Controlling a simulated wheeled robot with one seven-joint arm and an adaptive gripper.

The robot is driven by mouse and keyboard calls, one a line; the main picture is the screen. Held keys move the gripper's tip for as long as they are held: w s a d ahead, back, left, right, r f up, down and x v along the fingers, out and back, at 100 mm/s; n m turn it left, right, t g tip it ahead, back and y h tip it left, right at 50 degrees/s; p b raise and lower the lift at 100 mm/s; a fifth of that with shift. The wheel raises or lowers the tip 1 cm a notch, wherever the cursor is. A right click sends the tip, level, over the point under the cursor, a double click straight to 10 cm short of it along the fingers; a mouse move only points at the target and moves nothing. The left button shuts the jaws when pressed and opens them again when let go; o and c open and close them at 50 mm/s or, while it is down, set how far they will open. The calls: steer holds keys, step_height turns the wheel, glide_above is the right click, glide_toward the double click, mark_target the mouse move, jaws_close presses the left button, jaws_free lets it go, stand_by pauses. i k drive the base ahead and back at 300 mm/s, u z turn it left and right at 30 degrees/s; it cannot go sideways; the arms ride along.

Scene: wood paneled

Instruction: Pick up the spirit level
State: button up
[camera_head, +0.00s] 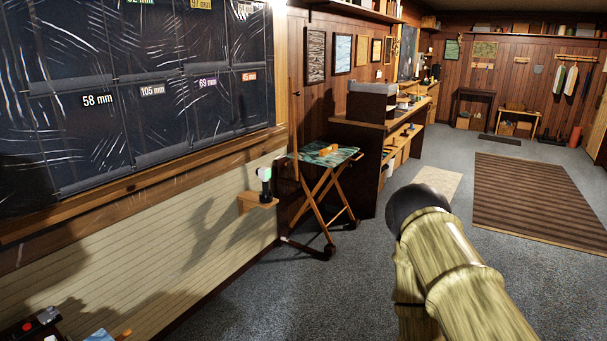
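I cannot make out the spirit level for certain. A small orange-yellow object (328,149) lies on the folding table (312,156) by the left wall; it is too small to tell what it is. My arm, with a bamboo-like surface and a dark round end, rises at the lower right. My gripper's fingers do not show.
A small wall shelf (257,202) bears a green and white device (264,184). A dark workbench (366,150) stands behind the folding table. Grey carpet (310,300) is open in the middle, and a striped brown rug (540,200) lies to the right.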

mark_target(328, 150)
steer(key=z, duration=0.35)
steer(key=i, duration=3.3)
steer(key=u, duration=0.7)
steer(key=i, duration=1.55)
steer(key=z, duration=0.4)
